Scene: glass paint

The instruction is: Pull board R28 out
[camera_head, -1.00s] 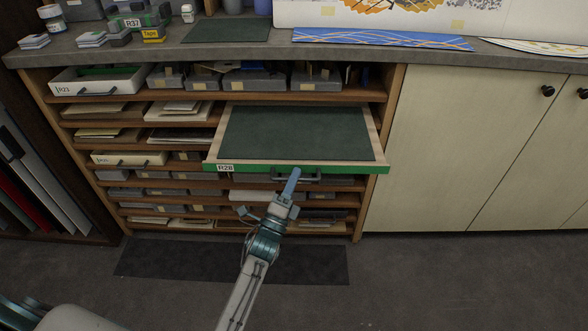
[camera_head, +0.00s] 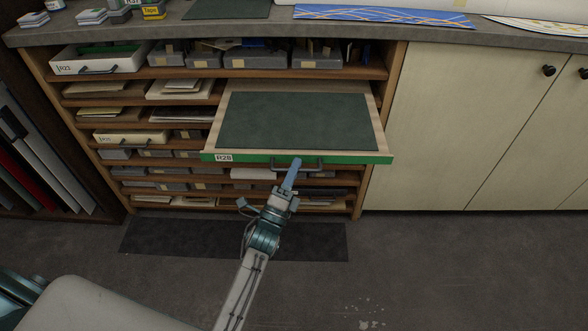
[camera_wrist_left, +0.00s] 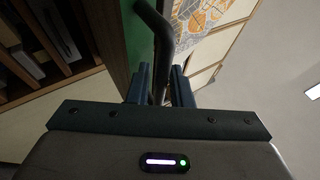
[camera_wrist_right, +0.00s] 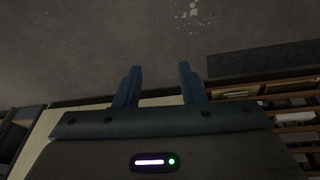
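Board R28 (camera_head: 295,120) is a shallow tray with a dark green mat, pale wooden sides and a green front edge labelled R28. It sticks well out of the shelf unit and lies level. Its dark bar handle (camera_head: 312,167) is on the front edge. My left gripper (camera_head: 293,172) is at this handle.
The wooden shelf unit (camera_head: 398,75) holds grey boxes, papers, drawer R23 (camera_head: 100,58) and a cream drawer (camera_head: 130,138). A worktop (camera_head: 340,33) runs above, with pale cabinet doors (camera_head: 470,120) at right. The floor in front is clear, with a dark mat (camera_head: 185,238).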

